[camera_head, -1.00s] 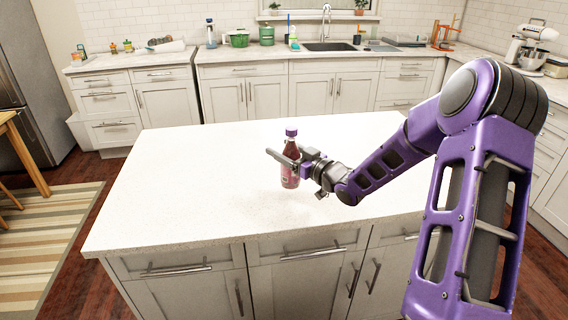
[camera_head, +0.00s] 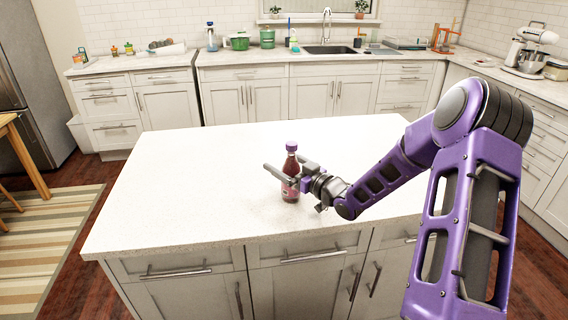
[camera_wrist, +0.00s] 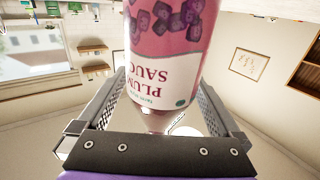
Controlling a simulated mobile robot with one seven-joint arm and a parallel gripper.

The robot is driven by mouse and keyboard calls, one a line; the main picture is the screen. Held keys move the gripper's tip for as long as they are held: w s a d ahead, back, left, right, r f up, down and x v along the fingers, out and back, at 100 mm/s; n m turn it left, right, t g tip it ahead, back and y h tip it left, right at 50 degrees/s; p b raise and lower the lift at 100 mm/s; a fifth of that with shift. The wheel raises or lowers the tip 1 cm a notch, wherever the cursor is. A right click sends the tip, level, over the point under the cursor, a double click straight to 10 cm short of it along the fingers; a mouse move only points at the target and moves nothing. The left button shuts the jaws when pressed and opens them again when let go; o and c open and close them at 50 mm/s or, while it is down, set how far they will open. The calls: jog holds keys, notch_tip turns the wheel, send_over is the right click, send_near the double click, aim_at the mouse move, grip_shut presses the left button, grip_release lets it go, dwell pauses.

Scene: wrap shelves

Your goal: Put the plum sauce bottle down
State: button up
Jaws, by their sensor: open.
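The plum sauce bottle (camera_head: 291,168) stands upright on the white island countertop (camera_head: 180,190), with a purple cap and dark red contents. Its label with plum pictures fills the upper middle of the wrist view (camera_wrist: 168,60), where the bottle appears upside down. My gripper (camera_head: 282,171) is open at the bottle's body, one finger on each side of it. In the wrist view the fingers (camera_wrist: 158,112) stand wide apart, with gaps beside the bottle. The bottle's base appears to rest on the counter.
The island top is otherwise bare, with free room to the left and behind. The island's front edge (camera_head: 250,240) is close to the bottle.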

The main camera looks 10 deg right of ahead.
jog(key=shift+r, duration=0.1)
jog(key=shift+r, duration=0.15)
jog(key=v, duration=1.2)
